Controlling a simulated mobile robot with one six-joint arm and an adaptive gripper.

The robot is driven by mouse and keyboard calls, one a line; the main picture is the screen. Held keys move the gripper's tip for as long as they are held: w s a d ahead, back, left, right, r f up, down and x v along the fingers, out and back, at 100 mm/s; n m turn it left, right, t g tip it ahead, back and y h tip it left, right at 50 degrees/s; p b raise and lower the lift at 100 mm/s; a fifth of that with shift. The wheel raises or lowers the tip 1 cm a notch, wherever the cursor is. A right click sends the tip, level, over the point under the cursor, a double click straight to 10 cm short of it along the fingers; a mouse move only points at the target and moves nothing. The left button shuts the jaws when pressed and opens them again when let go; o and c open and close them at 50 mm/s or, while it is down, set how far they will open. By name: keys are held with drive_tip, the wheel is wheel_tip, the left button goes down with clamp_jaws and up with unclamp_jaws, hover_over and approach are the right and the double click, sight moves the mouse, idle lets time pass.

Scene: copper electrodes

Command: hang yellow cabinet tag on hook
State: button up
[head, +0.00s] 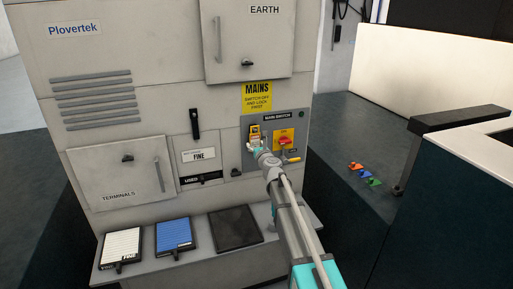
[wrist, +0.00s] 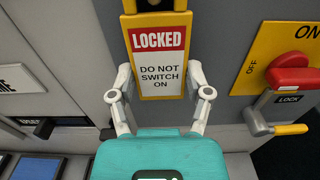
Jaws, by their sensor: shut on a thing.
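The yellow cabinet tag (wrist: 158,72) fills the upper middle of the wrist view. It has a yellow border, a red band reading LOCKED and a white panel reading DO NOT SWITCH ON. My gripper (wrist: 159,84) is shut on it, one finger at each side edge. The tag is upright in front of the grey main switch panel (head: 248,160), and it also shows small in the head view (head: 254,131). The tag's top is cut off in the wrist view. The hook cannot be made out clearly, so I cannot tell whether the tag hangs on it.
Right of the tag is the red main switch (wrist: 291,77) on a yellow plate, with a yellow-tipped lever (wrist: 291,129) below. White (head: 122,246), blue (head: 174,234) and dark (head: 236,229) pads lie on the ledge below. Several small coloured items (head: 365,174) lie at right.

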drive_tip(key=shift+w+a+f, duration=0.15)
drive_tip(key=shift+w+f, duration=0.25)
drive_tip(key=shift+w, duration=0.05)
drive_tip(key=shift+b, duration=0.3)
idle(0.3)
drive_tip(key=o, duration=0.9)
drive_tip(key=shift+s, duration=0.1)
drive_tip(key=v, duration=1.1)
drive_tip(key=shift+s, duration=0.35)
